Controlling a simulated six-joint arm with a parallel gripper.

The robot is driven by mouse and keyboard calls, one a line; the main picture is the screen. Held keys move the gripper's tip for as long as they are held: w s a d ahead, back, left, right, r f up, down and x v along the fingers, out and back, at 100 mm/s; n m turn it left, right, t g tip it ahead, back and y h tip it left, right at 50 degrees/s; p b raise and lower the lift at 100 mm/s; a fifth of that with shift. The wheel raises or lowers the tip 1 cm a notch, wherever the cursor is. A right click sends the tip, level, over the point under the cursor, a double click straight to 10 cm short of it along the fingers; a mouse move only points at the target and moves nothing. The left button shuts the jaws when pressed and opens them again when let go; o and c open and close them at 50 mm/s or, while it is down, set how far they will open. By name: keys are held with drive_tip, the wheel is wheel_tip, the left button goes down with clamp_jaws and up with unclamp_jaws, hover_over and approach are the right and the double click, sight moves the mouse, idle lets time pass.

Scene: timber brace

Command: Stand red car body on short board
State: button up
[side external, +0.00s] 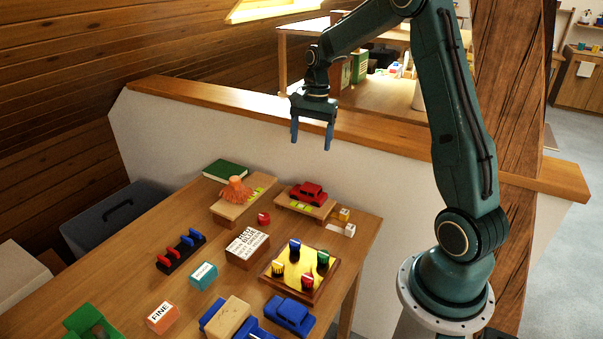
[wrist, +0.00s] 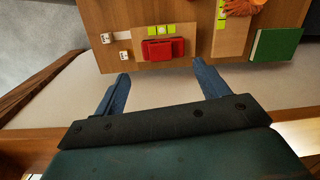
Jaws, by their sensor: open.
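The red car body (side external: 307,193) sits upright on a short wooden board (side external: 322,212) at the far right of the table. Yellow-green markers lie on the board beside it. In the wrist view the red car body (wrist: 162,50) shows on the short board (wrist: 178,47), nearest the gripper. My gripper (side external: 311,143) is open and empty, fingers pointing down, well above the table near the half wall. In the wrist view its two fingers (wrist: 161,75) are apart, with nothing between them. No contact between gripper and car shows.
A longer board (side external: 228,209) with an orange tufted thing (side external: 235,188) stands left of the car. A green book (side external: 226,170), white blocks (side external: 344,215), a yellow peg tray (side external: 298,270) and a lettered box (side external: 247,247) are nearby. The wood-capped half wall (side external: 245,108) runs behind the table.

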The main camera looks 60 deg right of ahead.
drive_tip(key=s+a+r+n+t+h, duration=0.1)
drive_tip(key=s+a+r+n, duration=0.4)
drive_tip(key=a, duration=0.3)
drive_tip(key=s+a+r+n+t, duration=0.1)
drive_tip(key=s+a+r+n, duration=0.25)
drive_tip(key=a+r, duration=0.35)
drive_tip(key=s+a+n+t, duration=0.1)
drive_tip(key=s+a+n, duration=0.2)
drive_tip(key=s, duration=0.3)
drive_tip(key=s+a+n+t, duration=0.2)
drive_tip(key=s+a+n, duration=0.2)
drive_tip(key=s, duration=0.3)
drive_tip(key=shift+s+n, duration=0.3)
drive_tip(key=shift+n, duration=0.15)
drive_tip(key=shift+r, duration=0.1)
